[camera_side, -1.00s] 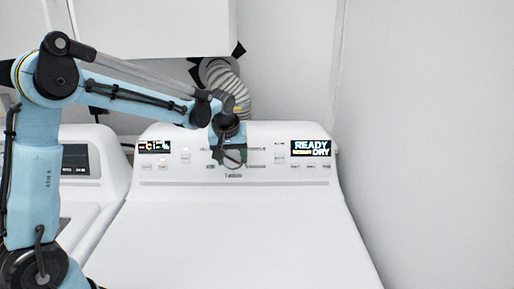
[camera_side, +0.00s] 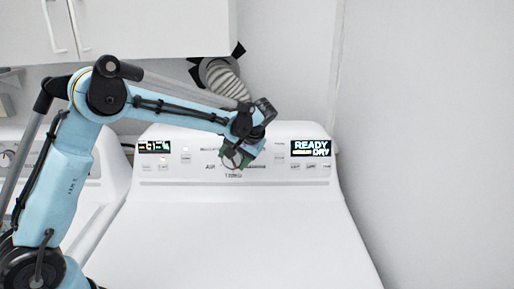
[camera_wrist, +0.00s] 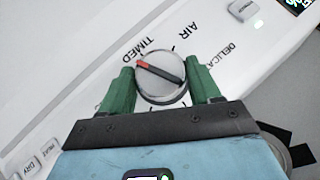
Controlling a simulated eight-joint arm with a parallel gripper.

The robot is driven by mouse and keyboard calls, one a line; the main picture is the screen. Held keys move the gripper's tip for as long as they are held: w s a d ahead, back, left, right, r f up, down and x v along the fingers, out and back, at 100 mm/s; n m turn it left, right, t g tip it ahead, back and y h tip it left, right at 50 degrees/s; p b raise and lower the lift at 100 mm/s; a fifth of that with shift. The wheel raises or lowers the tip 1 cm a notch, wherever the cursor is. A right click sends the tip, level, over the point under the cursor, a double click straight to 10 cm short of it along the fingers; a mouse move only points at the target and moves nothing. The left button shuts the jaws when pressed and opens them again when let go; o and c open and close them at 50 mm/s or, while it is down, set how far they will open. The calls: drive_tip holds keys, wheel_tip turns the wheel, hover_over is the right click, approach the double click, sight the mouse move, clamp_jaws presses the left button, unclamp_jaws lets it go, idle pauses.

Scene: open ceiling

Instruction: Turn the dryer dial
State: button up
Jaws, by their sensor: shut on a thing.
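The dryer dial (camera_wrist: 160,88) is a round silver knob with a red-tipped dark pointer, seen in the wrist view. The pointer's red end is toward the TIMED label. In the side view the dial (camera_side: 232,158) is partly covered by my gripper. My gripper (camera_wrist: 161,85) has green fingers on either side of the dial and is shut on it. The dial is on the white control panel (camera_side: 190,176) of the dryer.
The panel has a small display (camera_side: 153,147) at left and a READY DRY display (camera_side: 311,148) at right, with several buttons. A grey vent hose (camera_side: 222,78) rises behind. The white dryer top (camera_side: 240,235) is clear. Another white appliance stands at left.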

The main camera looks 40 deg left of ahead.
drive_tip(key=shift+d+f+m+g+y, duration=0.1)
drive_tip(key=shift+m+g+y, duration=0.2)
drive_tip(key=shift+m+y, duration=0.45)
drive_tip(key=shift+d+f+m+g+y, duration=0.1)
drive_tip(key=shift+m+g+y, duration=0.2)
drive_tip(key=shift+m+y, duration=0.45)
drive_tip(key=o, duration=1.1)
drive_tip(key=shift+c, duration=0.2)
drive_tip(key=v, duration=1.2)
drive_tip(key=shift+d, duration=0.15)
drive_tip(key=shift+w+f, duration=0.1)
